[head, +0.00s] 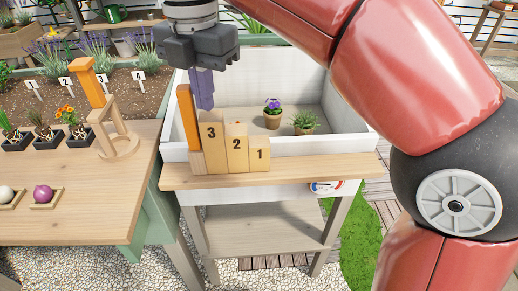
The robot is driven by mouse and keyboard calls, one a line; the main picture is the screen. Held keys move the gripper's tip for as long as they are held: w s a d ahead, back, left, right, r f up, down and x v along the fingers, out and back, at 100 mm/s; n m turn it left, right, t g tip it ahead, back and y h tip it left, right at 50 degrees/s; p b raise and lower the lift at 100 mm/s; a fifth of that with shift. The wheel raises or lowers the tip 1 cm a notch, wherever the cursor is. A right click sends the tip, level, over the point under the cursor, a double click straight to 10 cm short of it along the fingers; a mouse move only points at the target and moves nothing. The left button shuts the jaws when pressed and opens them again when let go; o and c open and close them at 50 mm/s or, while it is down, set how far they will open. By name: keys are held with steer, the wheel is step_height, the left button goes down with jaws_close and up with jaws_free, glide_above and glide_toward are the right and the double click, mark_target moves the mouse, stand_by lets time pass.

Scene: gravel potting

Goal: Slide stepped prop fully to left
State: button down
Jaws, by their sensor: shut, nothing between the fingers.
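The stepped prop (237,155) is a light wooden block with steps marked 3, 2 and 1, tallest at the left. It stands upright on the wooden ledge (290,170) in front of the white tray, towards the ledge's left end. An orange upright piece (188,117) stands just left of its tallest step. My gripper (204,104) points down with its purple-grey fingers shut. The fingertips are just above or behind the top of step 3; whether they touch it, I cannot tell.
The white tray (340,145) holds two small potted plants (272,114) (305,122). The ledge right of the prop is clear. At the left, a bench (95,195) carries a wooden stand (117,135), black pots and two small dishes. My red arm covers the right side.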

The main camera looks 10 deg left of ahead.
steer(key=shift+s+a, duration=0.25)
steer(key=shift+a, duration=0.85)
steer(key=shift+d, duration=0.2)
steer(key=shift+w+d+b, duration=0.25)
steer(key=shift+d+b, duration=0.1)
steer(key=shift+d, duration=0.5)
steer(key=shift+s, duration=0.1)
